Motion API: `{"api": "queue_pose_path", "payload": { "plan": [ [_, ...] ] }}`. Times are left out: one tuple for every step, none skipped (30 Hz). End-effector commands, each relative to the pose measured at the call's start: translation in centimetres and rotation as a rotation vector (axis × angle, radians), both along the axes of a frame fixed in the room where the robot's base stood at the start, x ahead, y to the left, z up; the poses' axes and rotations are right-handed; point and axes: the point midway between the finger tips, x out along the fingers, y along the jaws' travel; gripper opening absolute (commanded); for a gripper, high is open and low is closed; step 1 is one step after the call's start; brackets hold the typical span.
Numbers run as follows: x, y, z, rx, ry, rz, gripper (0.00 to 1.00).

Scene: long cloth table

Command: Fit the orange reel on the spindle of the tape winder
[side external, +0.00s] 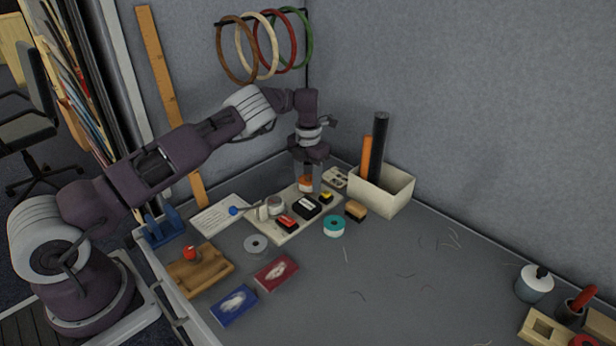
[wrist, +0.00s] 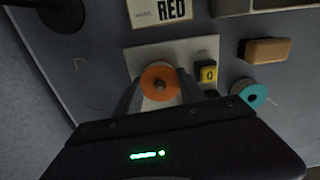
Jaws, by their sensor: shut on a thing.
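The orange reel (side external: 305,184) is between the fingers of my gripper (side external: 308,180), which is shut on it, at the far end of the pale board of the tape winder (side external: 264,231). In the wrist view the orange reel (wrist: 149,75) shows as a ring with a grey-brown round centre, a finger at each side. I cannot tell whether that centre is the spindle or an open hole, nor whether the reel touches the board (wrist: 203,48). A yellow-and-black part (wrist: 208,72) is on the board beside the reel.
A teal roll (side external: 334,228) and a tan-and-black block (side external: 356,210) lie right of the board. A white bin (side external: 397,196) with upright rolls stands behind. A grey roll (side external: 256,245) and a wooden tray (side external: 201,270) are nearer. The table's right middle is mostly clear.

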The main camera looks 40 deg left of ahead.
Motion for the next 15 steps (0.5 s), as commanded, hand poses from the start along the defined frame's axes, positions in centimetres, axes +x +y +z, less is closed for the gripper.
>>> {"api": "queue_pose_path", "payload": {
  "plan": [
    [0.00,0.00,-0.10,0.000,0.000,0.000,0.07],
    [0.00,0.00,-0.13,0.000,0.000,0.000,0.07],
    [0.00,0.00,-0.15,0.000,0.000,0.000,0.07],
    [0.00,0.00,-0.15,0.000,0.000,0.000,0.07],
    [0.00,-0.01,-0.14,0.000,0.000,0.000,0.07],
    [0.00,-0.01,-0.14,0.000,0.000,0.000,0.07],
    [0.00,-0.01,-0.14,0.000,0.000,0.000,0.07],
    [0.01,-0.01,-0.13,0.000,0.000,0.000,0.07],
    [0.01,-0.01,-0.13,0.000,0.000,0.000,0.52],
    [0.01,-0.01,-0.13,0.000,0.000,0.000,0.58],
    [0.01,-0.01,-0.13,0.000,0.000,0.000,0.64],
    [0.00,-0.01,-0.13,0.000,0.000,0.000,0.72],
    [0.01,-0.01,-0.12,0.000,0.000,0.000,0.72],
    [0.01,-0.01,-0.12,0.000,0.000,0.000,0.72],
    [0.01,-0.01,-0.12,0.000,0.000,0.000,0.72]
  ]
}}
